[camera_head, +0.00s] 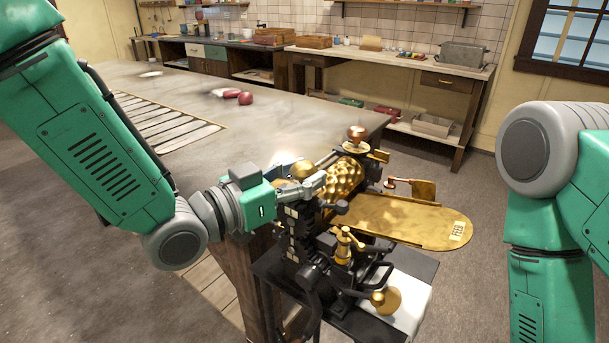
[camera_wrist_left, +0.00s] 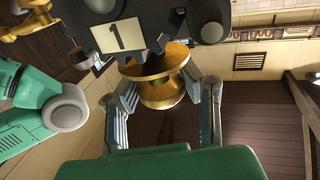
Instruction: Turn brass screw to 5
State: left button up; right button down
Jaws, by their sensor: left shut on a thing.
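The brass screw (camera_wrist_left: 160,78) has a round, spool-shaped head and sits under a black body with a plate reading 1 (camera_wrist_left: 117,37). My left gripper (camera_wrist_left: 162,92) has one finger on each side of the screw head and is shut on it. In the head view my left gripper (camera_head: 316,184) reaches the machine from the left, and its fingers partly hide the contact. The machine (camera_head: 300,240) is black with a bumpy brass roller (camera_head: 343,178) and a long brass plate (camera_head: 420,222). My right gripper is out of view; only its arm shows.
The machine stands at the corner of a large grey table (camera_head: 200,85). Red objects (camera_head: 240,97) and a slatted rack (camera_head: 165,122) lie on the table. A brass handle (camera_head: 412,188) sticks out behind the brass plate. A back counter (camera_head: 400,62) stands beyond open floor.

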pick_arm(q)
jog(key=o, duration=1.2)
jog(key=shift+a, duration=0.1)
jog(key=v, duration=1.1)
jog(key=shift+s+a, duration=0.2)
jog(key=shift+a, duration=0.2)
jog(key=shift+d+f, duration=0.1)
